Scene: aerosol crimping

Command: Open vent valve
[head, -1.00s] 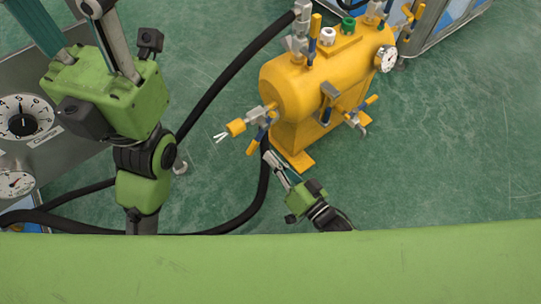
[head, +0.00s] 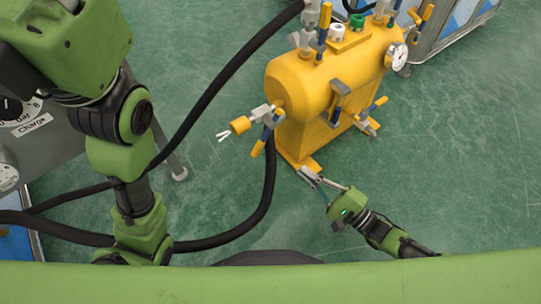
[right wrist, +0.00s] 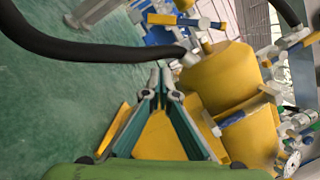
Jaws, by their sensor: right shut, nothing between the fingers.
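The yellow tank (head: 320,85) stands on the floor and carries several valves with yellow and blue handles. I cannot tell which is the vent valve. My right gripper (head: 309,176) is shut and empty, in front of the tank's foot and apart from the valves. Its fingers (right wrist: 160,85) point toward the tank's base in the right wrist view.
A black hose (head: 225,75) curves across the floor left of the tank, and other hoses lie lower left. A grey panel with a gauge (head: 18,108) is at the left, partly hidden by my left arm.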

